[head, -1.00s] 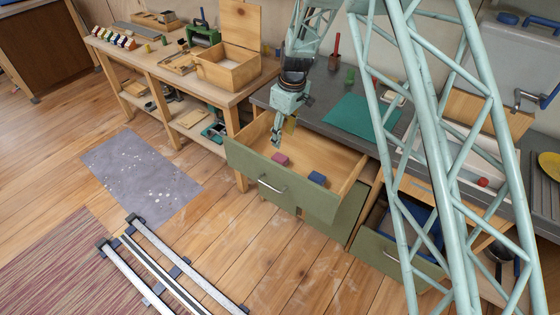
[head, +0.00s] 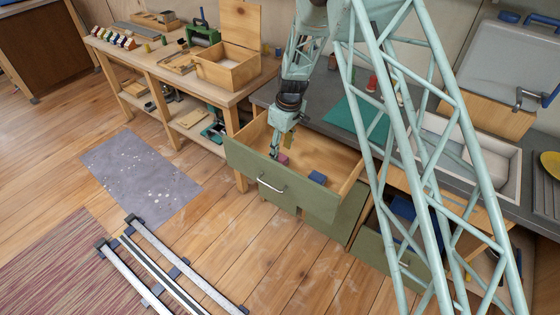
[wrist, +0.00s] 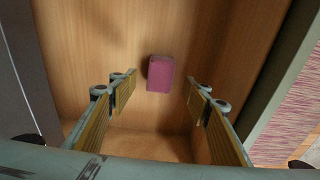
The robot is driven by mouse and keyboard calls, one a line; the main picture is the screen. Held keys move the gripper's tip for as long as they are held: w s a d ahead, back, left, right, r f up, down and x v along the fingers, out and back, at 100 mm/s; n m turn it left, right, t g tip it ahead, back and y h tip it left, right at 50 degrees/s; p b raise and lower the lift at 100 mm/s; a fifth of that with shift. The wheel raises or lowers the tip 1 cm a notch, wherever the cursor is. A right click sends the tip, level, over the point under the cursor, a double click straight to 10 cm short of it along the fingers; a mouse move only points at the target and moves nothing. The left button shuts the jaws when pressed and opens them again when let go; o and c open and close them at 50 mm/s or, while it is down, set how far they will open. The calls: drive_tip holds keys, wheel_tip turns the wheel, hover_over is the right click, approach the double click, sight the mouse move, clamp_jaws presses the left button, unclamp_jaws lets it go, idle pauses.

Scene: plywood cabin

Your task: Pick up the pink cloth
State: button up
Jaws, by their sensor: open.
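The pink cloth (head: 282,159) is a small folded block lying on the floor of the open drawer (head: 325,205). In the wrist view the pink cloth (wrist: 161,73) lies on the bare wood, ahead of and between the fingers, not touched by them. My gripper (head: 275,153) is over the drawer, just left of the cloth in the head view and partly overlapping its edge. In the wrist view my gripper (wrist: 161,92) is open and empty, its yellow-padded fingers wide apart on either side.
A blue folded block (head: 318,177) lies in the same drawer to the right. The drawer's green front and wooden walls surround the gripper. A second open drawer (head: 385,260) is at lower right. A grey counter (head: 265,97) with a green mat (head: 350,118) stands behind.

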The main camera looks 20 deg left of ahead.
sight(280, 157)
drive_tip(key=shift+f, duration=0.1)
drive_tip(key=shift+w+a+f+b, duration=0.1)
drive_tip(key=shift+f+b, duration=0.1)
drive_tip(key=shift+f, duration=0.65)
drive_tip(key=shift+s+a+f+b, duration=0.1)
drive_tip(key=shift+f+b, duration=0.05)
drive_tip(key=shift+f, duration=0.65)
drive_tip(key=shift+w+a+f+b, duration=0.1)
drive_tip(key=shift+f+b, duration=0.1)
drive_tip(key=shift+f, duration=0.65)
drive_tip(key=shift+c, duration=0.3)
drive_tip(key=c, duration=0.8)
